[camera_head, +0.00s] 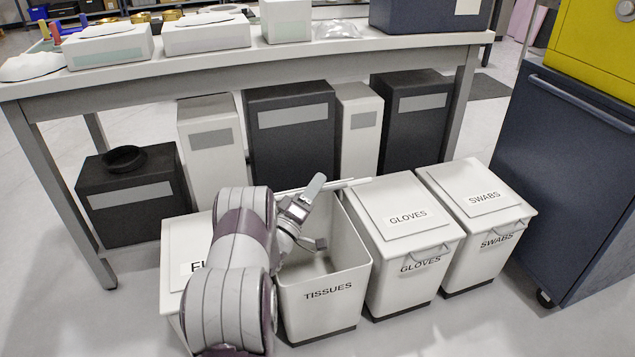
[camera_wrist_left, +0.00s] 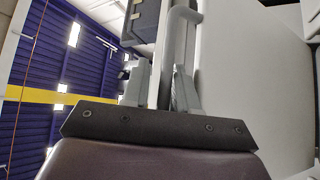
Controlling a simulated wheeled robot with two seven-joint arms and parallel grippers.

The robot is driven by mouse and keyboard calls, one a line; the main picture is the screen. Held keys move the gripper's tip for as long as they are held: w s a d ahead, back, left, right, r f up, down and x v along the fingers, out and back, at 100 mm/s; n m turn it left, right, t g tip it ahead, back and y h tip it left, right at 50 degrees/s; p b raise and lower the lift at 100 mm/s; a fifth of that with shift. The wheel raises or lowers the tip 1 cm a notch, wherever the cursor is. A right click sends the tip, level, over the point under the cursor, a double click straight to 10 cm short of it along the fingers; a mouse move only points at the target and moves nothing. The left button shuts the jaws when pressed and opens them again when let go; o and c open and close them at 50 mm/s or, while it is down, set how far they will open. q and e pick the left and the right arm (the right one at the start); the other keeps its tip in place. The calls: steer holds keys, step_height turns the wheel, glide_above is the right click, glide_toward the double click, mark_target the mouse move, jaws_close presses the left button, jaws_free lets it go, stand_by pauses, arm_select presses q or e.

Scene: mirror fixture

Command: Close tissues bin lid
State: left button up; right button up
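The tissues bin (camera_head: 322,308) is a light bin in the row on the floor, open at the top. Its raised lid (camera_head: 345,184) shows as a thin, nearly edge-on strip at the bin's back. My left gripper (camera_head: 312,217) is over the bin's opening, in front of the lid, with its fingers apart. In the left wrist view, my left gripper (camera_wrist_left: 160,88) has a grey handle-like bar (camera_wrist_left: 182,40) extending between or just beyond its fingers; contact is unclear. A broad pale surface (camera_wrist_left: 250,75), probably the lid, fills the right side. My right gripper is not in view.
The gloves bin (camera_head: 408,215) and swabs bin (camera_head: 482,194) stand closed at the right. Another bin (camera_head: 182,243) is partly hidden by my left arm. A workbench (camera_head: 270,57) with dark and light bins beneath stands behind. A blue cabinet (camera_head: 560,170) is at far right.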

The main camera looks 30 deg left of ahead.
arm_select(q)
steer(key=v, duration=1.3)
steer(key=shift+a+f, duration=0.2)
steer(key=shift+a, duration=0.05)
steer(key=shift+s, duration=0.1)
stand_by(0.5)
